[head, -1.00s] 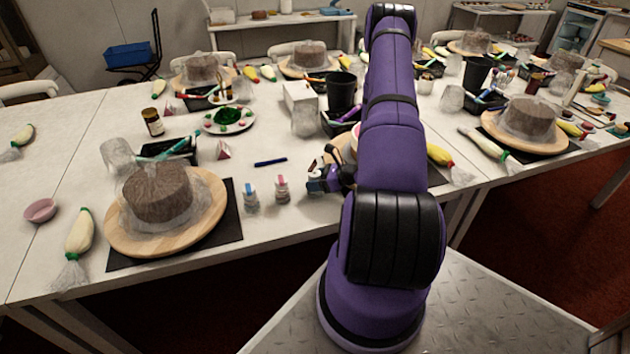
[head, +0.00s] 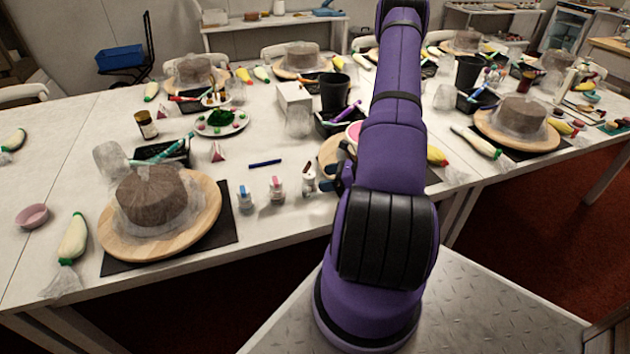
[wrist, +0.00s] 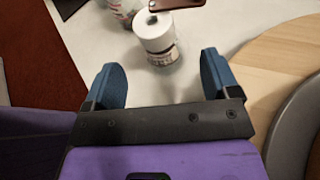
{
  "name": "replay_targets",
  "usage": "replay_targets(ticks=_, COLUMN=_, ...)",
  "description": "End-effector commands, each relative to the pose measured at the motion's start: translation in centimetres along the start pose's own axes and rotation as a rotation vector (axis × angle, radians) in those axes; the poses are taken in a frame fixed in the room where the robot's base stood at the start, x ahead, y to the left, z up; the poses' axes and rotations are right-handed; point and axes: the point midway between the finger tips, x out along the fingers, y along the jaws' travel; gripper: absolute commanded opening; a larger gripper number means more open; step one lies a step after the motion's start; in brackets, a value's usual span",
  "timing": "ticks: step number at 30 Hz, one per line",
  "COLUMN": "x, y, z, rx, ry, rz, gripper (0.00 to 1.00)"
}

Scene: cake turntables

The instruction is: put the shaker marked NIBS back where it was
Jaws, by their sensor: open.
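In the head view my gripper (head: 342,180) is just right of the shaker, partly hidden by my arm. A pink-topped shaker (head: 276,190) and a blue-topped shaker (head: 246,198) stand to its left.
A wooden turntable (wrist: 277,60) lies close to the right of my gripper. A wrapped cake on another turntable (head: 118,238) stands left of the shakers. A blue pen (head: 265,163) lies behind them. The table's front edge is close to the row.

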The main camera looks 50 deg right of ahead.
Motion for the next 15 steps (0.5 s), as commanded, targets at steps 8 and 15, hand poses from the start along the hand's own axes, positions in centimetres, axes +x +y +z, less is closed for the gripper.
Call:
replay_targets(ticks=8, x=-4.3, y=0.0, z=0.0, rx=0.0, ry=0.001, rz=0.0, gripper=0.81)
replay_targets(ticks=15, x=-4.9, y=0.1, z=1.6, rx=-0.038, ry=0.005, rz=0.032, gripper=0.81)
